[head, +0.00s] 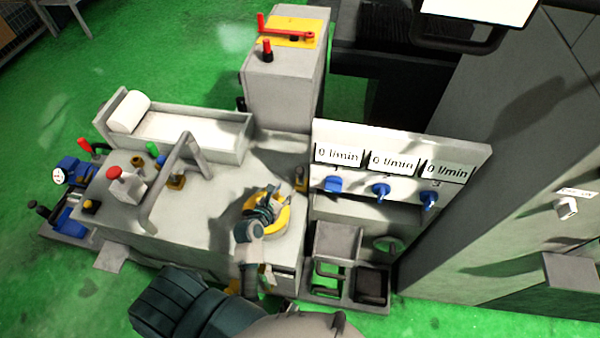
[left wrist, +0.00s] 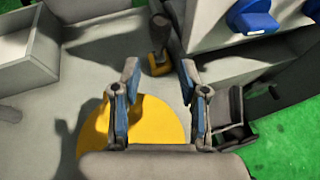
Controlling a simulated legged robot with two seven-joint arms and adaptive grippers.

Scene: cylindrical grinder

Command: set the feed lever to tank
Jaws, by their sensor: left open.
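My left gripper (head: 285,191) is open over the right end of the grey machine top, above a yellow disc (head: 283,221). In the left wrist view its fingers (left wrist: 160,78) are spread with nothing between them, and the yellow disc (left wrist: 148,136) shows below. A small lever with a dark knob and yellow base (left wrist: 157,58) stands just beyond the fingertips, apart from them; it also shows in the head view (head: 301,180). I see no label marking it as the feed lever, and no "tank" mark is readable. My right gripper is not in view.
A panel (head: 400,150) with several "0 l/min" displays and blue valves (head: 380,190) stands right of the gripper. A tall grey box (head: 285,85) with a red crank (head: 285,33) rises behind. A grey bent bar (head: 168,178) and red button (head: 114,172) are at left.

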